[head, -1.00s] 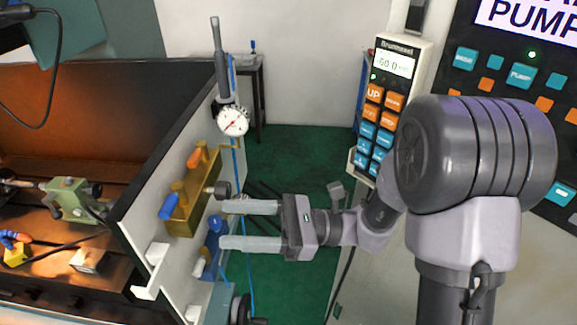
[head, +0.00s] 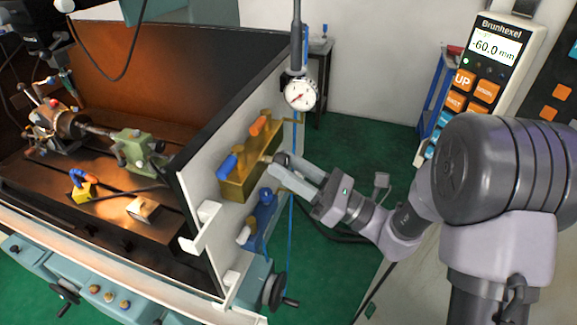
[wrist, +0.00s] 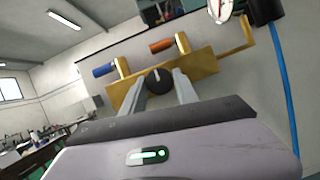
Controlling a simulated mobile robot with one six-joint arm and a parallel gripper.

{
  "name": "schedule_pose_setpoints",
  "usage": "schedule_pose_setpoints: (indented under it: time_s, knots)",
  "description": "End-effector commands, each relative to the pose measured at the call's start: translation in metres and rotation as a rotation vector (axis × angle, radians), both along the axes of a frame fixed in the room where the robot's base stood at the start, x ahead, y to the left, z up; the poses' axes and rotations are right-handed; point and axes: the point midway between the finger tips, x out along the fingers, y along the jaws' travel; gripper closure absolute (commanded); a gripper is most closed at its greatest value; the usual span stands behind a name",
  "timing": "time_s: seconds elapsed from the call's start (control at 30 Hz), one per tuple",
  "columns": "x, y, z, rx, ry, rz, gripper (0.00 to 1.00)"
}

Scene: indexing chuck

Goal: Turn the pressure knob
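The pressure knob is a small dark round knob with a pale pointer line, on the front of a brass block (head: 236,187) on the white side panel. In the wrist view the knob (wrist: 159,79) shows between the two finger ends. In the head view the knob (head: 281,159) is at the tip of the upper finger and partly hidden. My gripper (head: 279,168) points at the block. Its fingers (wrist: 162,85) are apart, one on each side of the knob; I cannot tell whether they touch it.
A dial gauge (head: 300,94) stands above and right of the block. Blue (head: 227,167) and orange (head: 258,125) handles stick out from the block. A blue fitting (head: 262,210) sits below, with a handwheel (head: 275,291) lower down. A blue hose (head: 292,235) hangs beside the panel.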

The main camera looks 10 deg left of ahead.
Motion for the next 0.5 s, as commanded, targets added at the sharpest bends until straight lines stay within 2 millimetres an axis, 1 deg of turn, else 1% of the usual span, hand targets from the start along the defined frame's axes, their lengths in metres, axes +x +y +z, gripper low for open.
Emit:
schedule_pose_setpoints:
  time_s: [0.03, 0.1, 0.17, 0.37, 0.5]
  knots:
    - [0.0, -0.0001, 0.0, 0.0, 0.0, 0.0, 0.76]
    - [0.0, -0.0001, 0.0, 0.0, 0.0, 0.0, 0.89]
    - [0.0, -0.0001, -0.0002, 0.0, 0.0, 0.0, 1.0]
    - [-0.0003, -0.0001, 0.0009, 0.0, 0.012, 0.001, 1.0]
    - [-0.0008, 0.0001, 0.0031, 0.003, 0.057, 0.001, 1.0]
